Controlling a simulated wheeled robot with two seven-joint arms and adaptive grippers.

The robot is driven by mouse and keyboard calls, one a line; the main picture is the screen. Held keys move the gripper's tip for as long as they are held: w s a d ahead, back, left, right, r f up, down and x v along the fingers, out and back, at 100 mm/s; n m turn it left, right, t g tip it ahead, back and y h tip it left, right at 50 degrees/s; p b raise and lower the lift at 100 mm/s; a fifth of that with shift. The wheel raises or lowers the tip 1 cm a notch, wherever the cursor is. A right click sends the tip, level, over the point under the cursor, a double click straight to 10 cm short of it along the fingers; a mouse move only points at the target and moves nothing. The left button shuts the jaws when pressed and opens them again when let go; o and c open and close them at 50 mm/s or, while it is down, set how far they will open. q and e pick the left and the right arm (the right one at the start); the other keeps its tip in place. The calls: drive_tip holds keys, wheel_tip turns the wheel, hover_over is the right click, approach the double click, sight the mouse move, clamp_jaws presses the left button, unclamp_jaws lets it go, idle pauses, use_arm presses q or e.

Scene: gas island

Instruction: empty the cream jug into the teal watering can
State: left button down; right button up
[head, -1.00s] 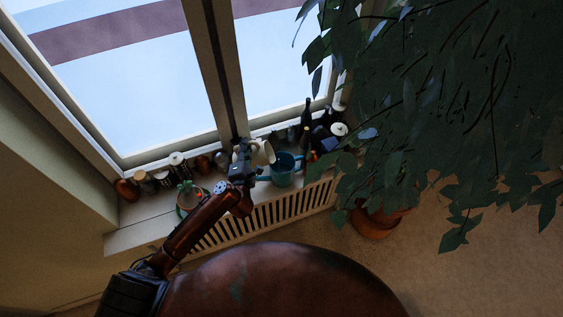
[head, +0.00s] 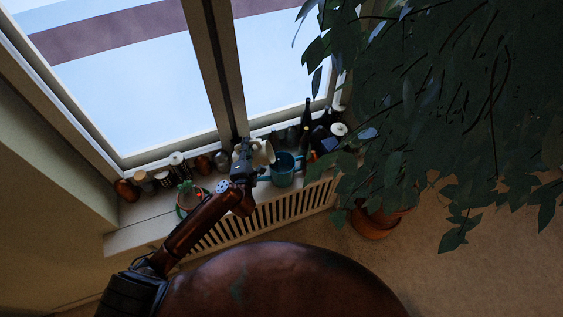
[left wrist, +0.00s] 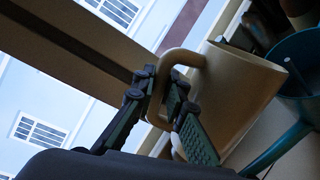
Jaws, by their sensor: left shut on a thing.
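My left gripper (head: 246,151) is shut on the handle of the cream jug (head: 263,153), above the window sill. In the left wrist view my left gripper's fingers (left wrist: 166,98) close around the handle of the cream jug (left wrist: 240,92), which is tilted in the picture. The teal watering can (head: 283,178) stands on the sill just right of and below the jug in the head view. Its open top shows in the left wrist view, where the teal watering can (left wrist: 304,58) is partly cut off by the edge. The jug's contents are hidden. My right gripper is out of view.
Dark bottles (head: 305,118) and a white-lidded jar (head: 338,129) stand right of the can. Several jars and a potted cactus (head: 187,197) stand to the left. The window is behind. A large leafy plant (head: 450,100) fills the right side.

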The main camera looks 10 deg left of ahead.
sight(259, 145)
use_arm(q)
drive_tip(key=shift+w+d+r+m, duration=0.15)
drive_tip(key=shift+d+r+m, duration=0.2)
drive_tip(key=shift+r, duration=0.1)
idle(0.6)
drive_tip(key=shift+w+d+r+m+y, duration=0.15)
drive_tip(key=shift+d+r+m, duration=0.1)
drive_tip(key=shift+d, duration=0.3)
drive_tip(key=shift+w+d+r+m+y, duration=0.15)
drive_tip(key=shift+d+m, duration=0.1)
drive_tip(key=shift+d, duration=0.35)
drive_tip(key=shift+w+d+r+m, duration=0.15)
drive_tip(key=shift+d+r+m, duration=0.1)
drive_tip(key=shift+d, duration=0.3)
drive_tip(key=shift+d+r+p, duration=0.15)
drive_tip(key=shift+p, duration=0.25)
drive_tip(key=shift+w+d, duration=0.1)
drive_tip(key=shift+d, duration=0.05)
